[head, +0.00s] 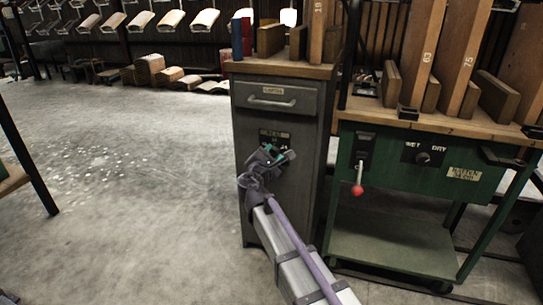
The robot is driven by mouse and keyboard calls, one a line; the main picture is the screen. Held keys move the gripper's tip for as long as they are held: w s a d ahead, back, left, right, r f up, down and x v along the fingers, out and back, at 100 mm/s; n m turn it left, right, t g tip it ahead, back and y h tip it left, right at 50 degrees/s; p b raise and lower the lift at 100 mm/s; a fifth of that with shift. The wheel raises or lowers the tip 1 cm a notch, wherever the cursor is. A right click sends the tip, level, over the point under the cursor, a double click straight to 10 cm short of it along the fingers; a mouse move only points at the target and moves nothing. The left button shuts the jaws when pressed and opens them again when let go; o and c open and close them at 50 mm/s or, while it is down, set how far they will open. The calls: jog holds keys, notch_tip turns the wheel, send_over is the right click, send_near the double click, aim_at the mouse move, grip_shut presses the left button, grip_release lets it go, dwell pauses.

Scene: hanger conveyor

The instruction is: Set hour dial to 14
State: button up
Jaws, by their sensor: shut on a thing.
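The grey cabinet (283,111) stands in the middle of the head view. Its front carries a dark dial plate (275,135) with small light markings, too small to read for certain. My gripper (271,155) is right at the cabinet front, just below the top of this plate. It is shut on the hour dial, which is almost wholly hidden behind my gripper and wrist. The dial's pointer and its present setting cannot be made out.
Above the dial is a labelled drawer with a handle (272,102). To the right, a green bench (400,185) has a red-knobbed lever (357,189) and a wet/dry knob (423,158). Wooden boards (427,50) stand on it.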

jog(key=m, duration=1.3)
jog(key=shift+m, duration=0.3)
jog(key=m, duration=1.4)
jog(key=o, duration=0.9)
jog(key=v, duration=1.1)
